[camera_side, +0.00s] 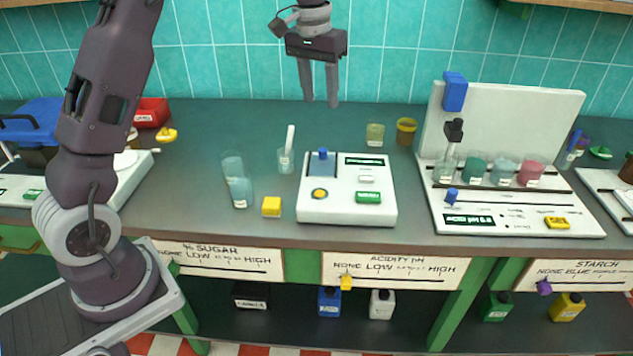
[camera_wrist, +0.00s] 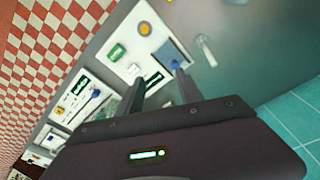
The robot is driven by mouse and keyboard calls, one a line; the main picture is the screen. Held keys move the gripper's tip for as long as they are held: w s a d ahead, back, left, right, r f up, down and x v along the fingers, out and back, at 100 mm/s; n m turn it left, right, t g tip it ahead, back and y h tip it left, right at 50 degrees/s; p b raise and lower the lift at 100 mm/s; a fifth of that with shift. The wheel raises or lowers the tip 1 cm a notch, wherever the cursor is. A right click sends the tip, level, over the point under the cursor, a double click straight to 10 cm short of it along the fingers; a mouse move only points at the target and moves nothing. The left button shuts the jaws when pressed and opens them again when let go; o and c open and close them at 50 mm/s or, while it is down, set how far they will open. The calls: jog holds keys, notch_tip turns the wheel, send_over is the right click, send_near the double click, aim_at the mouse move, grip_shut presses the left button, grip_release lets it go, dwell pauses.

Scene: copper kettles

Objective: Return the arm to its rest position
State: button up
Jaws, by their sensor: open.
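My gripper (camera_side: 319,103) hangs above the back of the bench, high in the side view, with its two fingers pointing down and apart. It is open, with nothing between the fingers. In the wrist view my gripper (camera_wrist: 158,82) shows its two dark fingers spread over the bench. Below and in front of it is a white meter (camera_side: 347,209) with a green display, a yellow button and a blue part. The same meter shows in the wrist view (camera_wrist: 129,53). No object touches the fingers.
A small beaker (camera_side: 285,160) with a white stick stands left of the meter. Clear beakers (camera_side: 240,192) and a yellow block (camera_side: 271,207) stand further left. A white rack (camera_side: 511,121) with coloured beakers is at the right. The teal tiled wall (camera_side: 390,45) is close behind the gripper.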

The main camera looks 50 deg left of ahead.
jog(key=s+d+r+m+t, duration=0.1)
jog(key=s+d+r, duration=0.25)
jog(key=s, duration=0.25)
jog(key=s+d+r+t, duration=0.1)
jog(key=s+d+r, duration=0.2)
jog(key=s+r, duration=0.15)
jog(key=s+d+f+m+t, duration=0.1)
jog(key=s+d+f, duration=0.1)
jog(key=s, duration=0.9)
jog(key=s+d+f+m+t, duration=0.1)
jog(key=s+d+f, duration=0.2)
jog(key=s, duration=0.7)
jog(key=shift+s, duration=0.4)
